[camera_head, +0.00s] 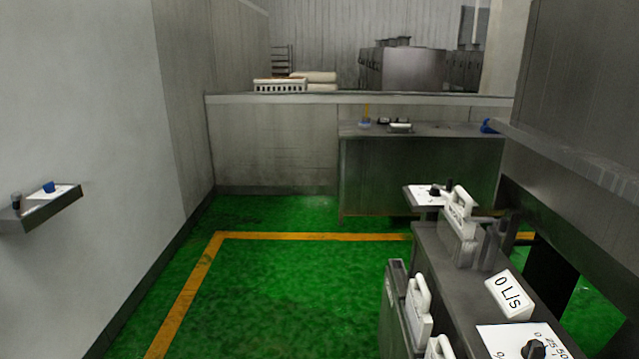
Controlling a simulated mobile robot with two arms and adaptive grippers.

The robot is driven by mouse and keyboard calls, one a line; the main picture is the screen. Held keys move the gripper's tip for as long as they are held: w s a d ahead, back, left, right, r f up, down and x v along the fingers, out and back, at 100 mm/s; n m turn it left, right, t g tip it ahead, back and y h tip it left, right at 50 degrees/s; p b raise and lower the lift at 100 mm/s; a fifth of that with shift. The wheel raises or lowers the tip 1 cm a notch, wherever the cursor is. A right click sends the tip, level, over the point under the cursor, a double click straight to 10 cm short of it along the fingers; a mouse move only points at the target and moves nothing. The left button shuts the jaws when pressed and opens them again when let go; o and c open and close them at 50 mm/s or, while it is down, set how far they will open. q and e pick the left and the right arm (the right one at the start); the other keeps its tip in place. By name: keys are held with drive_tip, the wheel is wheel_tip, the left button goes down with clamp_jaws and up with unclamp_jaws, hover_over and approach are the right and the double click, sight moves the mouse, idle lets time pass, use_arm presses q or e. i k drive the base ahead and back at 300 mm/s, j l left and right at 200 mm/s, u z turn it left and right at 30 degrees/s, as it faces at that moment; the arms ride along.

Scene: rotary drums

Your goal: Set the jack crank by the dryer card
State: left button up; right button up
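Neither of my grippers shows in the head view. I cannot pick out a jack crank or a card marked for the dryer with certainty. A white card (415,196) with dark knobs (434,190) lies on a small stand right of centre; its print is too small to read. At the bottom right, a white dial plate (497,338) with "0 25 50" carries a black knob (534,349). A white sign (510,295) reading "0 L/s" stands behind it on a grey cabinet. A wall shelf (40,212) at the left holds another white card with a blue piece (48,187).
White handled parts (460,212) stand along the cabinet (425,240) at the right. A steel bench (420,175) with small items stands against the low back wall (270,145). The green floor (290,290) inside the yellow line (300,236) is clear at centre.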

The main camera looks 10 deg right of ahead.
sight(434, 190)
drive_tip(key=i, duration=2.45)
